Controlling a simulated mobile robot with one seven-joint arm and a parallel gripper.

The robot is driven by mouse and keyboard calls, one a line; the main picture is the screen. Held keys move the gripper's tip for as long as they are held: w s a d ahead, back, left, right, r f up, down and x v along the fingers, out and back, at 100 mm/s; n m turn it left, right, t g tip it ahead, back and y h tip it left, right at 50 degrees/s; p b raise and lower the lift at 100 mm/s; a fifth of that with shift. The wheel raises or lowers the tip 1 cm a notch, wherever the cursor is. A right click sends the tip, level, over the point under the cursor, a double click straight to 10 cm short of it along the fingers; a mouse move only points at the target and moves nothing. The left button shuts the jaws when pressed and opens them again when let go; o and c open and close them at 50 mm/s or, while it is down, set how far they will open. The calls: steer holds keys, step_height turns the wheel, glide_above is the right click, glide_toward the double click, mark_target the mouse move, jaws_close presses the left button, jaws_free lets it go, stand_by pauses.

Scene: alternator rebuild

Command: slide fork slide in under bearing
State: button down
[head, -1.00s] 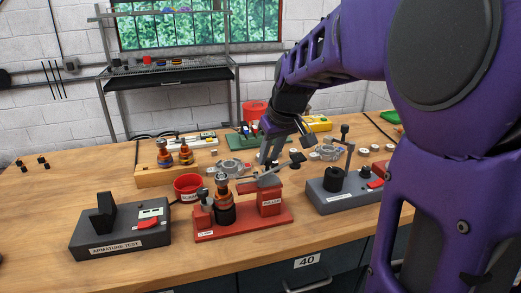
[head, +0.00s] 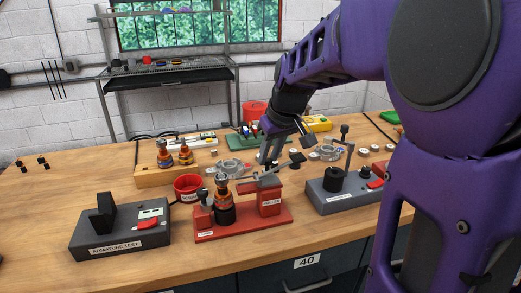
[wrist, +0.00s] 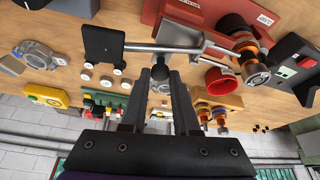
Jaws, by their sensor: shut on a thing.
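The red puller fixture (head: 270,205) stands on the bench. The silver fork slide (head: 262,180) lies across the top of its block and also shows in the wrist view (wrist: 188,46). A black handle piece (wrist: 101,45) is at its outer end. A rotor (head: 222,187) with copper windings stands upright in the fixture's black holder, and its shaft end with the bearing (wrist: 256,78) faces the wrist camera. The fork end points at the rotor; whether it is under the bearing I cannot tell. My gripper (wrist: 165,72) is over the slide, shut on the fork slide; the contact is partly hidden.
A grey armature tester (head: 120,230) stands at left and a grey fixture (head: 340,192) at right. A red cup (head: 188,187) is close behind the puller. A wooden tray (head: 155,177) with more rotors is behind. The front bench edge is clear.

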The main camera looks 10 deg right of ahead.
stand_by(0.4)
steer(key=a, duration=0.5)
steer(key=shift+s, duration=0.2)
steer(key=c, duration=0.7)
jaws_free()
steer(key=shift+a, duration=0.1)
steer(key=shift+o, duration=0.2)
steer(key=shift+r, duration=0.1)
